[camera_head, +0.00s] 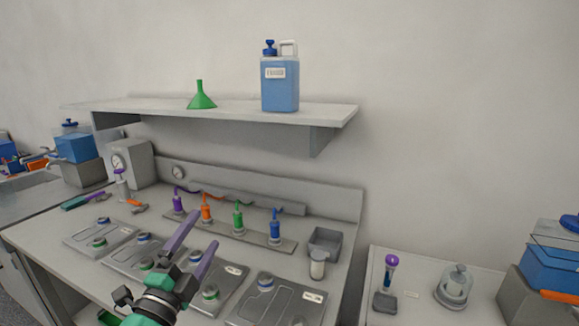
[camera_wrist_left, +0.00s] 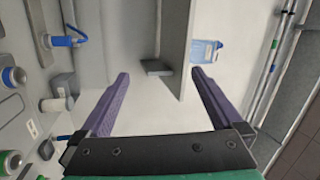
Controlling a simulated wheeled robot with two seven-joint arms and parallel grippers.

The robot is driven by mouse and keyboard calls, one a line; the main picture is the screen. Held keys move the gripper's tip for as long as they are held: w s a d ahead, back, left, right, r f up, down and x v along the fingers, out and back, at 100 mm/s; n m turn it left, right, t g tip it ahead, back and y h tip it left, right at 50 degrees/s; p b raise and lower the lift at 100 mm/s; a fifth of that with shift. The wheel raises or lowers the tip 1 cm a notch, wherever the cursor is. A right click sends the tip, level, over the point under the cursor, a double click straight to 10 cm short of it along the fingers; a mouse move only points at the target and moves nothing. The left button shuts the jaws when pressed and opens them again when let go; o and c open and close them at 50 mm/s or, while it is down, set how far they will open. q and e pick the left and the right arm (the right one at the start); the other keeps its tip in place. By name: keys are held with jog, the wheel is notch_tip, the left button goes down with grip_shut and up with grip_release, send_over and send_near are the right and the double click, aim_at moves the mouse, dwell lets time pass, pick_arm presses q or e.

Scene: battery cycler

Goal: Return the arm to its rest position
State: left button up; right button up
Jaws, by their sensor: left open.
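My left gripper (camera_head: 190,238) rises from the bottom of the head view, its two purple fingers apart and empty. It is over the front of the bench, in front of the row of coloured connectors. In the left wrist view the gripper (camera_wrist_left: 160,85) shows its two fingers wide apart with nothing between them; the wall and the shelf lie beyond. My right gripper is in neither view.
The bench holds grey plates (camera_head: 275,302), purple, orange, green and blue connectors (camera_head: 238,218), and a grey bin (camera_head: 325,242). The shelf (camera_head: 225,110) above carries a green funnel (camera_head: 201,97) and a blue jug (camera_head: 280,83). A side table (camera_head: 420,307) stands at right.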

pick_arm(q)
jog(key=s+a+f+n+g+y, duration=0.2)
jog(key=a+f+n+g, duration=0.15)
jog(key=f, duration=0.35)
jog(key=s+a+f+n+g+y, duration=0.2)
jog(key=f+n+y, duration=0.1)
jog(key=f+n, duration=0.25)
jog(key=s+a+f+n+g+y, duration=0.2)
jog(key=a+f+n+g, duration=0.15)
jog(key=f, duration=0.35)
jog(key=s+d+f+n+g+h, duration=0.35)
jog(key=s+f+g, duration=0.45)
jog(key=s+f, duration=0.6)
jog(key=s+f+g+y, duration=0.1)
jog(key=s+f, duration=0.1)
jog(key=f, duration=0.9)
jog(key=s+f, duration=0.2)
jog(key=f, duration=0.8)
jog(key=s+a+f+g, duration=0.1)
jog(key=s+a+f, duration=0.2)
jog(key=s+f, duration=1.1)
jog(key=shift+s+f, duration=0.2)
jog(key=shift+s, duration=1)
